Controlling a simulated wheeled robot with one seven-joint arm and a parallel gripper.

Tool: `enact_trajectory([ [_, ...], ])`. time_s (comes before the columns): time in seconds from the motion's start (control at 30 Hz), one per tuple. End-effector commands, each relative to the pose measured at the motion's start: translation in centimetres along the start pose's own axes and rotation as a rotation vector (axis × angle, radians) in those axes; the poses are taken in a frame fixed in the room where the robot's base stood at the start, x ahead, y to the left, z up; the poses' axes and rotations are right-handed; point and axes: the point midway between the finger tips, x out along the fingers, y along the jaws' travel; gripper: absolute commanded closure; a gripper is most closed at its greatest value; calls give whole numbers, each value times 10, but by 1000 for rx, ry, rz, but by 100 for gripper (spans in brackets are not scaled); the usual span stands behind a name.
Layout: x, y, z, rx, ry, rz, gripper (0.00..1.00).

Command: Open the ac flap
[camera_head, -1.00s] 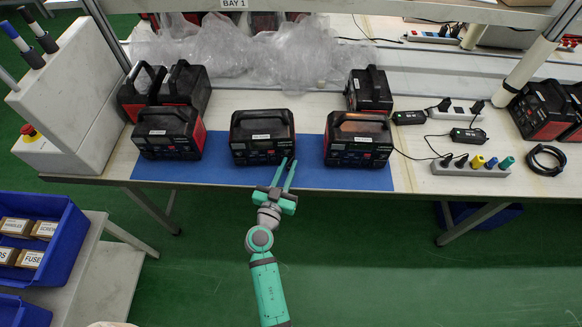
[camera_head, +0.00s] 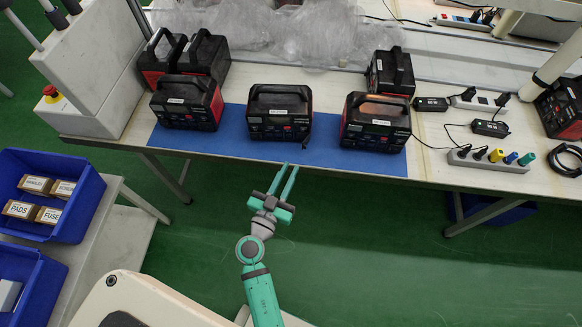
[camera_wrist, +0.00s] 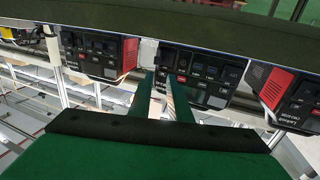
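Three black-and-red power stations stand in a row on a blue mat (camera_head: 232,148): a left one (camera_head: 187,103), a middle one (camera_head: 279,114) and a right one (camera_head: 376,122). Their fronts carry sockets and buttons, but I cannot make out an AC flap at this size. My gripper (camera_head: 290,166) is empty, its two green fingers apart, pointing at the table just short of its front edge, below the middle station. In the wrist view the fingers (camera_wrist: 168,98) show a gap, with the middle station's front panel (camera_wrist: 198,75) beyond them, touching nothing that I can see.
More power stations (camera_head: 205,55) stand behind the row, with clear plastic wrap (camera_head: 300,35) at the back. A power strip (camera_head: 487,160) and cables lie at the right. Blue bins (camera_head: 80,215) sit at the left. The green floor before the table is open.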

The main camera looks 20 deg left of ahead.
Motion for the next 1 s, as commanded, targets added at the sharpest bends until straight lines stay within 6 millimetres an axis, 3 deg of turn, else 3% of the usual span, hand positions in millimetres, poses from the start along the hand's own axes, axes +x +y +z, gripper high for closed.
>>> enact_trajectory([
  [0.13, 1, 1, 0, 0, 0, 3, 83],
  [0.17, 1, 2, 0, 0, 0, 3, 80],
  [0.2, 1, 1, 0, 0, 0, 5, 72],
  [0.63, -13, -16, 6, -2, 0, 187, 72],
  [0.77, -2, -13, 5, -1, 1, 192, 72],
  [1.0, 38, -6, 5, -1, 2, 191, 72],
])
